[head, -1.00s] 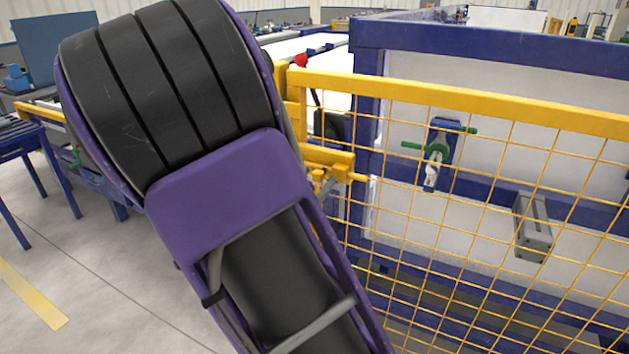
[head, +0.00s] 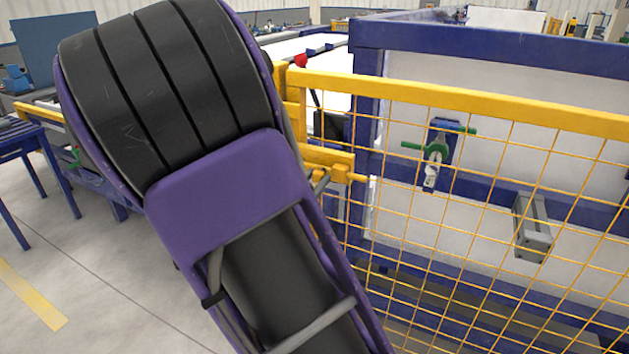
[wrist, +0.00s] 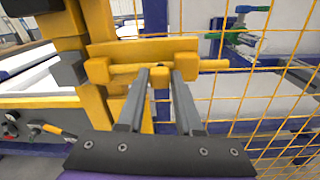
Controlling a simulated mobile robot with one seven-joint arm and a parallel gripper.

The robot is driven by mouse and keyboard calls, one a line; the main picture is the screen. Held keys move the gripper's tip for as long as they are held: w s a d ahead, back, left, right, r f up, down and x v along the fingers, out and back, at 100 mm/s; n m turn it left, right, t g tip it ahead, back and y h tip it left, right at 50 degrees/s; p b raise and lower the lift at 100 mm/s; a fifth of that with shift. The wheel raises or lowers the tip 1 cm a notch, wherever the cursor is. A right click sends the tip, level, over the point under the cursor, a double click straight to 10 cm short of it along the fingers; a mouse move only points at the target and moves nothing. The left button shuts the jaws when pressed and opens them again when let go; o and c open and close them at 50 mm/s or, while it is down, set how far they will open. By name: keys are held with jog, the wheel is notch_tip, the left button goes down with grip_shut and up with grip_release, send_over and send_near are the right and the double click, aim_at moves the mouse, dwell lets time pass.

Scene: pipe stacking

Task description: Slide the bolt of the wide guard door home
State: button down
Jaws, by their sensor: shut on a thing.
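The wide guard door (head: 500,109) is a yellow frame with wire mesh, across the right of the head view. Its bolt (wrist: 215,64) is a yellow rod lying level through two yellow brackets on a plate. The rod sticks out past the right bracket, in front of the mesh; it also shows in the head view (head: 357,177). My gripper (wrist: 161,76) is shut on the bolt's upright yellow handle (wrist: 160,84), between the two brackets. In the head view my arm hides most of the gripper, with only a bit of grey finger visible by the bolt.
A yellow post (wrist: 72,30) stands left of the bolt. Behind the mesh are a blue frame (head: 368,120), a green-handled clamp (head: 437,152) and a grey block (head: 533,228). A blue table (head: 22,140) stands at left, with open floor before it.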

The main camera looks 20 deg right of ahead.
dwell(0.7)
jog(key=w+a+p, duration=0.1)
jog(key=w+a, duration=0.2)
jog(key=w, duration=0.1)
jog(key=shift+w+a, duration=0.35)
jog(key=shift+a, duration=0.05)
jog(key=c, duration=0.6)
grip_release()
jog(key=shift+w, duration=0.1)
jog(key=shift+o, duration=0.2)
jog(key=shift+a, duration=0.1)
jog(key=p+v, duration=0.1)
jog(key=v, duration=1.6)
jog(key=shift+p, duration=0.3)
jog(key=shift+a, duration=0.1)
